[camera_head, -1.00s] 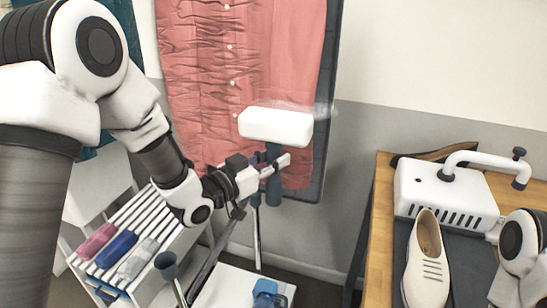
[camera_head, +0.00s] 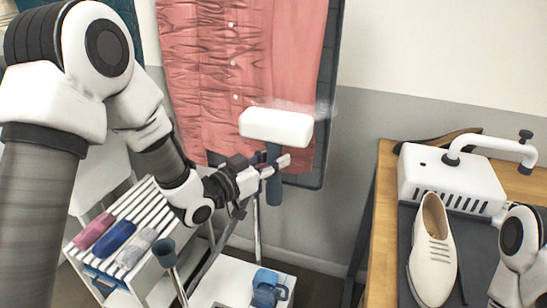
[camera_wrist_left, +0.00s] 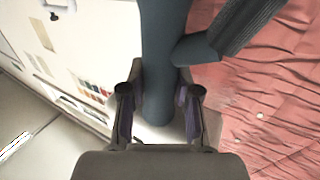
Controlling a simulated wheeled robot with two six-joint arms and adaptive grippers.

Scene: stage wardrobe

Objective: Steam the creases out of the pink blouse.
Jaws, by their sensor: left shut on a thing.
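The pink blouse (camera_head: 270,60) hangs against a dark board at the top of the head view. Its left part shows many creases; the part right of the buttons looks smoother. My left gripper (camera_head: 273,167) is shut on the dark blue handle of the white-headed steamer (camera_head: 276,126). The steamer head is in front of the lower right part of the blouse, with pale steam at its right end. I cannot tell whether it touches the cloth. In the left wrist view the handle (camera_wrist_left: 160,60) stands between the fingers, with creased blouse (camera_wrist_left: 270,90) at right.
A slatted white rack (camera_head: 150,210) at lower left holds rolled pink, blue and grey cloths. A blue container (camera_head: 268,288) is on a lower white shelf. At right, a wooden table (camera_head: 385,200) bears a cream shoe (camera_head: 434,255) and a white machine (camera_head: 450,178). My right arm shows beside them.

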